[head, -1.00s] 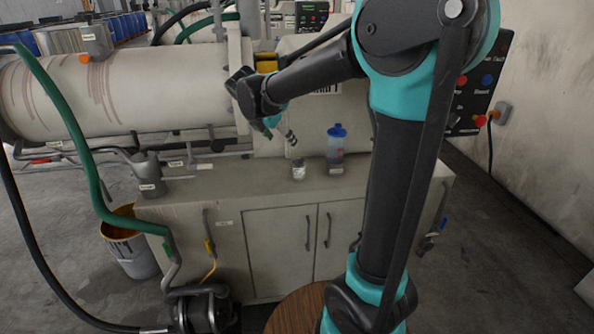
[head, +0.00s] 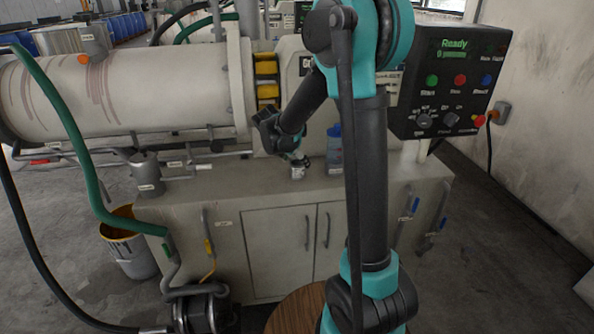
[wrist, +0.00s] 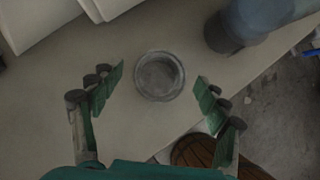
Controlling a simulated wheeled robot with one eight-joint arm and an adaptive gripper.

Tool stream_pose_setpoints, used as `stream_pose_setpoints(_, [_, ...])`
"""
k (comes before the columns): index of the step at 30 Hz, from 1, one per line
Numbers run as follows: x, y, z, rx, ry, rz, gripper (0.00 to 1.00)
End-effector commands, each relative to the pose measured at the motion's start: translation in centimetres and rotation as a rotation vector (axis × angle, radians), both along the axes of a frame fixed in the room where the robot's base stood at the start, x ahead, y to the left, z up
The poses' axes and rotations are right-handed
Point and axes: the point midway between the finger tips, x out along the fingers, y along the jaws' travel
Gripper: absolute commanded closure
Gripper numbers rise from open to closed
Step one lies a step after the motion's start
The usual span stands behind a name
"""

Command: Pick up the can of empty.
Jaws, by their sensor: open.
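The can (head: 297,173) is a small grey metal can standing upright on the counter of the machine cabinet. In the wrist view the can (wrist: 160,75) shows from above as a round grey rim with a grey inside, a little beyond and between the fingertips. My gripper (head: 299,161) is at the top of the can in the head view and hides part of it. In the wrist view my gripper (wrist: 159,83) is open, with one green-padded finger on each side of the can and a clear gap to both.
A blue-capped bottle (head: 334,150) stands just right of the can; it is at the upper right of the wrist view (wrist: 228,32). The counter (head: 245,183) is clear left of the can up to a grey container (head: 148,176). A control panel (head: 455,85) rises at right.

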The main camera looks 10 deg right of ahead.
Motion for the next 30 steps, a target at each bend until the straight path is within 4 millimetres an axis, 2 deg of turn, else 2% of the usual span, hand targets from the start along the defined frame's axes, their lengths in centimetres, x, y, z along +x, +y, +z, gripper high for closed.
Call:
stream_pose_setpoints(5, [0.7, -0.7, -1.5, 0.000, 0.000, 0.001, 0.25])
stream_pose_setpoints(13, [0.8, -0.8, -1.7, 0.000, 0.000, 0.001, 0.25])
stream_pose_setpoints(26, [0.8, -0.8, -1.7, 0.000, 0.000, 0.000, 0.77])
stream_pose_setpoints(30, [0.8, -0.8, -1.7, 0.000, 0.000, 0.000, 0.78])
